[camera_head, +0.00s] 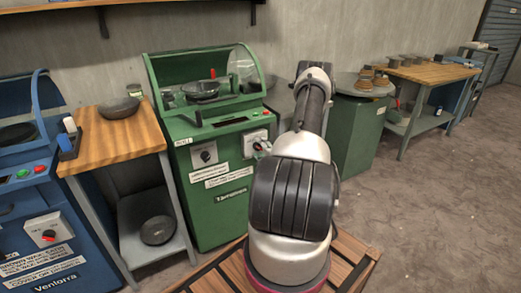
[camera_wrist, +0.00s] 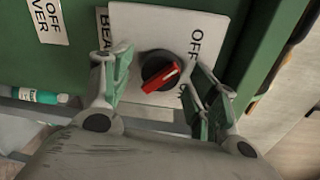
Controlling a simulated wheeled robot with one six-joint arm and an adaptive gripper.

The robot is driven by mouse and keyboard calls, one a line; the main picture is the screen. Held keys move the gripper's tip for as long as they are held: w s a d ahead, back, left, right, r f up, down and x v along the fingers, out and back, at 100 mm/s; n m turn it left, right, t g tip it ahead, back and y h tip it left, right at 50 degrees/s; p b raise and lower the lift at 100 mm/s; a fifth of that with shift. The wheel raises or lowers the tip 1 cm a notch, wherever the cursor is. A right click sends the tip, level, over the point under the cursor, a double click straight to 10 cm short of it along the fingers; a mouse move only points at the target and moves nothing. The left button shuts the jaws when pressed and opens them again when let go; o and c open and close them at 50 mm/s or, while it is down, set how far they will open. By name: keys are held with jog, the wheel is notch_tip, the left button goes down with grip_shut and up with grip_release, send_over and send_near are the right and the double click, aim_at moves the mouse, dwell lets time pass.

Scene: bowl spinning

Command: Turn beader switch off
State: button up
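The beader switch is a black round knob with a red pointer (camera_wrist: 162,78) on a white plate (camera_wrist: 140,30), set on the green machine. Its pointer slants from lower left to upper right in the wrist view. The word OFF is on the plate at the upper right; lettering at the lower right is partly covered by a finger. My gripper (camera_wrist: 158,62) is open, with one finger on each side of the knob; I cannot tell whether either touches it. In the head view the plate (camera_head: 255,136) is partly hidden by my arm.
The green machine (camera_head: 215,190) carries another knob (camera_head: 207,154) left of the switch and a dark bowl (camera_head: 201,89) on top. A wooden table (camera_head: 90,145) and a blue machine (camera_head: 45,225) stand left. A green cabinet (camera_head: 352,135) stands right, with open floor before it.

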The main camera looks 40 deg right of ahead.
jog(key=f+v, duration=0.1)
jog(key=v, duration=1.1)
jog(key=shift+r, duration=0.5)
